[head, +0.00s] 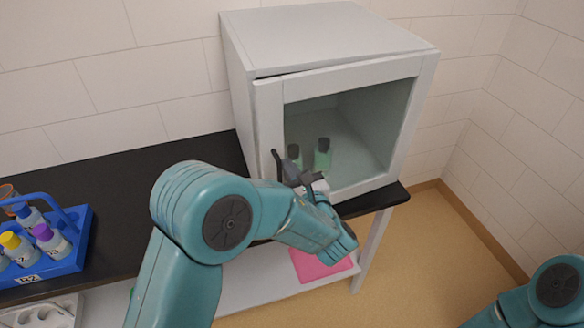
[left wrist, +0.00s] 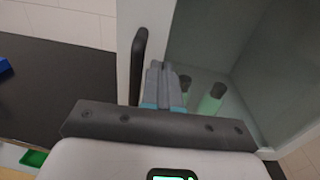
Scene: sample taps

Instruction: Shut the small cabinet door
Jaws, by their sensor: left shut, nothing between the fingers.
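The small white cabinet (head: 330,35) stands at the back of the black counter. Its door (head: 268,120) has a white frame and a glass pane. The door looks nearly closed, with a narrow dark gap along its top edge. A dark bar handle (head: 276,166) is on the door's left side and shows in the left wrist view (left wrist: 138,62). My left gripper (head: 291,170) is shut and empty, in front of the door just right of the handle. In the left wrist view its fingertips (left wrist: 165,72) point at the door; contact is unclear.
Two green bottles with dark caps (head: 322,155) stand behind the glass. A blue rack (head: 70,252) of capped bottles is at the left of the counter (head: 150,175). A pink item (head: 320,265) lies on the lower shelf. My right arm shows at bottom right.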

